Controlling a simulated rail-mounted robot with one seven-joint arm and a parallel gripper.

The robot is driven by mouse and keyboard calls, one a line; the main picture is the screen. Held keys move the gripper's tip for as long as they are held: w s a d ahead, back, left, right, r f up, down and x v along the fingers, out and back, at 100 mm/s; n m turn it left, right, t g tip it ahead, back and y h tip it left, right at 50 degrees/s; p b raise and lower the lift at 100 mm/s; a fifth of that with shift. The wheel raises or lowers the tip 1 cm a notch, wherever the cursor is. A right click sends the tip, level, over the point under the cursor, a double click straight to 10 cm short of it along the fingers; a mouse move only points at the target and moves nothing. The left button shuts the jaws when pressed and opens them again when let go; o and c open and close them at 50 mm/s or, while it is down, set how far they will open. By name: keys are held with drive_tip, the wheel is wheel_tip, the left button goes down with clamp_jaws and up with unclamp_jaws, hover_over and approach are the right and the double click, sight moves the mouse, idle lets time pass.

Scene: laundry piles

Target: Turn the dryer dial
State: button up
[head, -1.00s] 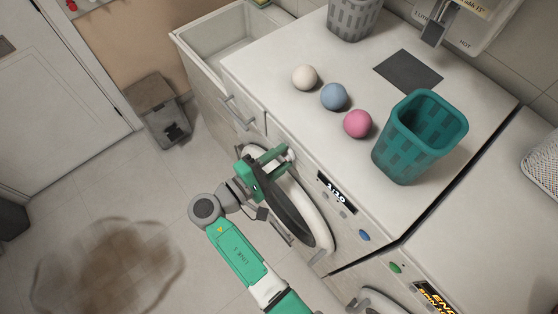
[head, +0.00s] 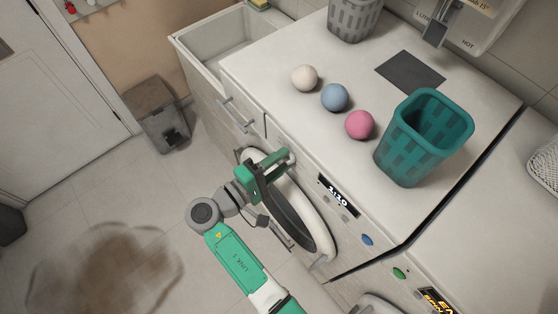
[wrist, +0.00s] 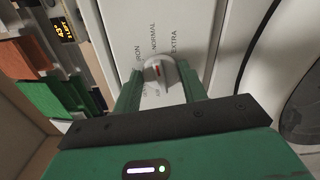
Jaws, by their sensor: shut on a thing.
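In the head view my gripper (head: 285,157) reaches the front panel of the dryer (head: 285,97), above the round door. There the dial is hidden by my fingers.
A round door (head: 323,226) with a pale rim lies below my gripper. A lit display (head: 338,195) is to its right. White, blue and pink balls and a teal basket (head: 398,160) stand on top. A grey bin (head: 160,115) stands on the floor.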

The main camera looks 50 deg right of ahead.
drive_tip(key=o, duration=0.9)
drive_tip(key=shift+o, duration=0.2)
drive_tip(key=shift+a, duration=0.1)
drive_tip(key=w+a, duration=0.1)
drive_tip(key=a, duration=0.6)
drive_tip(key=shift+a, duration=0.25)
drive_tip(key=shift+w, duration=0.15)
